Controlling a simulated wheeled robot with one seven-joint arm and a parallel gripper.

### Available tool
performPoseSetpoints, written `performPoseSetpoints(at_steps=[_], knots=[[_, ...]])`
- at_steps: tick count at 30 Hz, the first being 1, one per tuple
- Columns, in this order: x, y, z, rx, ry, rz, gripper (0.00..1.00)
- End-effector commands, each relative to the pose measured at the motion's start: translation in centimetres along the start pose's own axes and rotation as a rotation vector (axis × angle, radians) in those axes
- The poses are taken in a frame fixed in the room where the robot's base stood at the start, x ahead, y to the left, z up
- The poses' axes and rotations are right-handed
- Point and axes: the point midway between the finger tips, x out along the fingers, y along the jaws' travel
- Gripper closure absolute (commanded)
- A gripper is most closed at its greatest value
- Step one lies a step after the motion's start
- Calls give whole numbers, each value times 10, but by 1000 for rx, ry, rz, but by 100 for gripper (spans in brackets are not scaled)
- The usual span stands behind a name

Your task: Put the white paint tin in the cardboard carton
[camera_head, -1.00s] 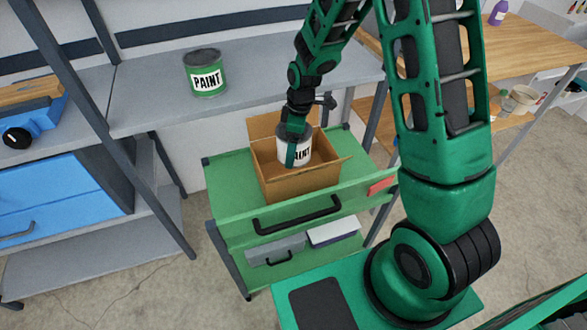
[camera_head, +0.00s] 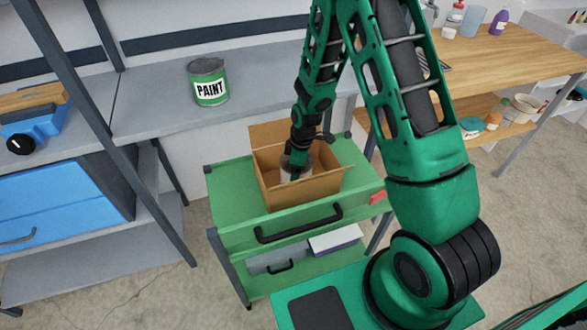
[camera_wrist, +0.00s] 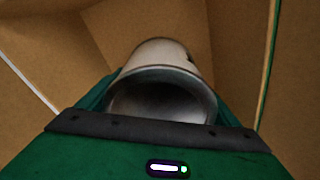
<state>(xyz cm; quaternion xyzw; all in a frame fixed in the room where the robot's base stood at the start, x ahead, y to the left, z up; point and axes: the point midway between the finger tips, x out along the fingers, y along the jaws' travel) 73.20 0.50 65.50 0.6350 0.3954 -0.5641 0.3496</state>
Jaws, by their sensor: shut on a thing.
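The white paint tin (camera_head: 290,175) is inside the open cardboard carton (camera_head: 315,187), mostly hidden by the carton's front wall and my gripper. My gripper (camera_head: 292,170) is shut on the tin and reaches down into the carton. The wrist view shows the tin (camera_wrist: 160,75) between my fingers, with brown carton walls (camera_wrist: 235,50) around it. I cannot tell whether the tin touches the carton's floor. The carton stands on top of a green cart (camera_head: 230,190) with its flaps open.
A green paint tin (camera_head: 208,82) stands on the grey shelf (camera_head: 150,115) behind the cart. A blue drawer cabinet (camera_head: 60,195) is at the left. A wooden bench (camera_head: 500,60) with bottles is at the right. The cart top left of the carton is clear.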

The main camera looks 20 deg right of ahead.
Motion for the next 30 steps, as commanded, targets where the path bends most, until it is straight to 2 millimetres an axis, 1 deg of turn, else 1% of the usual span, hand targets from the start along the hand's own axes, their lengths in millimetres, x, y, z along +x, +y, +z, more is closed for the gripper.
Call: performPoseSetpoints(at_steps=[3,12,13,15,23,26,30], knots=[[5,0,0,0,1,1,76],[6,0,0,0,1,1,76],[7,0,1,0,0,0,13],[7,0,1,0,0,0,0],[6,0,0,0,0,1,0],[0,1,0,0,1,2,0],[-18,1,0,0,2,3,0]])
